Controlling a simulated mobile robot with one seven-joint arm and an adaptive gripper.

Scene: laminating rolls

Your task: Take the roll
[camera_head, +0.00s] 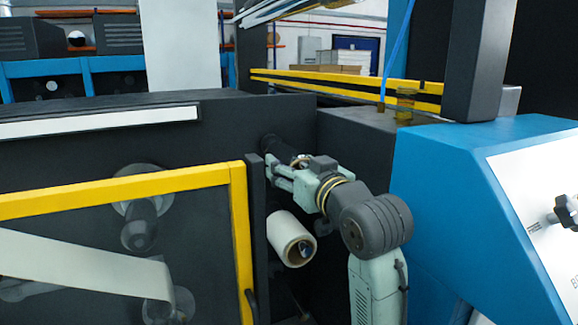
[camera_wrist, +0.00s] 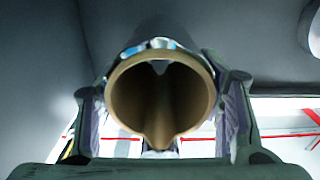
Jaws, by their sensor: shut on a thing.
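The roll (camera_head: 279,149) is dark on the outside and sits against the dark machine face in the head view. In the wrist view the open end of its brown core (camera_wrist: 114,95) faces me, with the hollow inside visible. My gripper (camera_head: 275,169) is at the roll, one finger on each side of it. In the wrist view my gripper (camera_wrist: 160,95) has its fingers pressed to the left and right sides of the roll. The roll's far end is hidden, so I cannot tell whether it still sits on a spindle.
A white roll (camera_head: 287,232) sticks out of the machine just below my gripper. A yellow-framed guard (camera_head: 237,215) stands to the left. A blue console (camera_head: 440,190) with a sloped panel stands close on the right. A yellow rail (camera_head: 350,88) runs behind.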

